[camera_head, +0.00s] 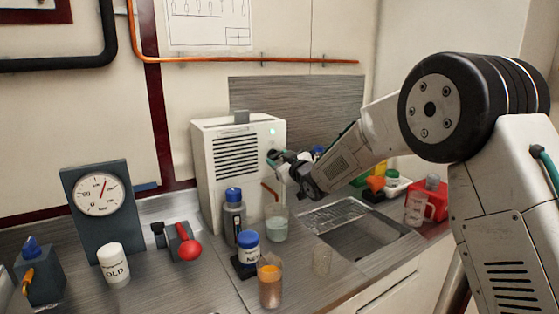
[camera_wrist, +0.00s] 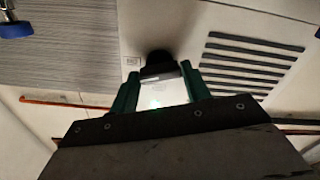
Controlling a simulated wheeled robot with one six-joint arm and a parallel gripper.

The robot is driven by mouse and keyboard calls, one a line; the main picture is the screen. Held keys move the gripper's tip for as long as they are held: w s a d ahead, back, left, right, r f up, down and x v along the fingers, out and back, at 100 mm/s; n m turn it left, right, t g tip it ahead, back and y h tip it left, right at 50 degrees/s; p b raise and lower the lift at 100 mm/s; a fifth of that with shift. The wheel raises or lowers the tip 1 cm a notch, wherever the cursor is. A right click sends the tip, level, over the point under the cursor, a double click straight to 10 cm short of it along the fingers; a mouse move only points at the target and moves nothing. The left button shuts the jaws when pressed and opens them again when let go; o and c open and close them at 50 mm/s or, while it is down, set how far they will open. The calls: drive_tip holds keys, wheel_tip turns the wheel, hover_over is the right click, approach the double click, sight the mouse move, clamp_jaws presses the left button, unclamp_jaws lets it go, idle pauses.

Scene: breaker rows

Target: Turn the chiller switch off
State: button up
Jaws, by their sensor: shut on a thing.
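The chiller is a white box (camera_head: 207,150) with dark vent slots and a small lit green lamp (camera_head: 271,131) on its front. My gripper (camera_head: 274,156) is at the right part of that front, below the lamp. In the wrist view, the teal fingers of my gripper (camera_wrist: 160,76) are closed around a black switch knob (camera_wrist: 157,59) on the chiller's pale face. A small label (camera_wrist: 131,61) is beside the knob. The switch is hidden by the fingers in the head view, and its exact setting cannot be told.
A bottle with a blue cap (camera_head: 234,212), a beaker (camera_head: 277,224) and a blue-lidded jar (camera_head: 248,247) stand before the chiller. A sink (camera_head: 362,234) is to the right.

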drive_tip(key=n, duration=1.3)
drive_tip(key=shift+n, duration=0.4)
drive_tip(key=shift+f, duration=0.1)
drive_tip(key=o, duration=1)
drive_tip(key=v, duration=0.7)
drive_tip(key=shift+s+d, duration=0.2)
drive_tip(key=shift+s, duration=0.15)
